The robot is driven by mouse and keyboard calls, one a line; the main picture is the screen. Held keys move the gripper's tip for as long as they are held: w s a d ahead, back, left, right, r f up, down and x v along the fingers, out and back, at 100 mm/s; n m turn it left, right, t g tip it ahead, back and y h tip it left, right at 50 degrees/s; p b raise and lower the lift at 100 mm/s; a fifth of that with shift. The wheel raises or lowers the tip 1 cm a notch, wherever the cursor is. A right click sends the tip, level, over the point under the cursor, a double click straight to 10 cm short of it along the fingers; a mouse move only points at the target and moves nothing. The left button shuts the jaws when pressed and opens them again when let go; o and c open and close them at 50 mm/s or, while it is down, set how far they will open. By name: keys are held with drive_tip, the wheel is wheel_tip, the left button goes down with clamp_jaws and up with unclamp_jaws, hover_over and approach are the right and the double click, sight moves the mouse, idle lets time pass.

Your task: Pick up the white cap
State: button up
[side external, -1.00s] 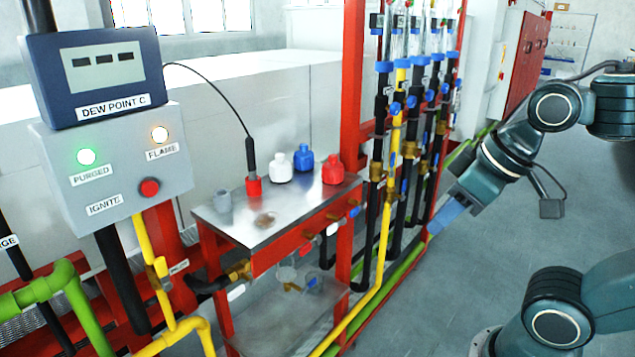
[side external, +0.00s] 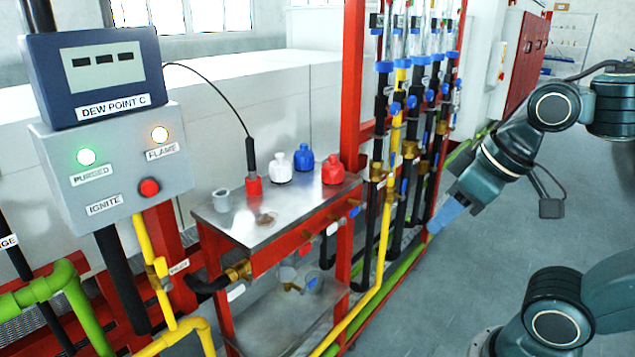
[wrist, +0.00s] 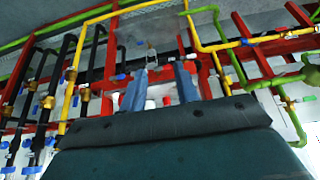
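The white cap (side external: 280,169) stands upright on the metal shelf top of a red frame, between a red fitting with a cabled probe and the blue cap (side external: 304,158). The red cap (side external: 332,170) stands to its right. My gripper (side external: 437,226) hangs in the air to the right of the shelf, beyond the vertical pipes, well apart from the white cap. In the wrist view its two blue fingers (wrist: 160,82) are spread with nothing held. Small white and red shapes show between the fingers, too small to identify surely.
A red post and several black and yellow pipes (side external: 385,240) with valves stand between my gripper and the shelf. A control box (side external: 115,165) is at left.

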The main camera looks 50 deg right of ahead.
drive_tip(key=o, duration=1.1)
drive_tip(key=shift+c, duration=0.2)
drive_tip(key=shift+w+r, duration=0.1)
drive_tip(key=w+d+r, duration=0.2)
drive_tip(key=w+r, duration=0.3)
drive_tip(key=w, duration=0.6)
drive_tip(key=m+h, duration=0.1)
drive_tip(key=m, duration=0.1)
hover_over(282, 161)
drive_tip(key=s+a, duration=0.1)
drive_tip(key=s, duration=0.5)
wheel_tip(282, 161, down, 5)
drive_tip(key=shift+t, duration=0.4)
drive_tip(key=shift+x, duration=4.4)
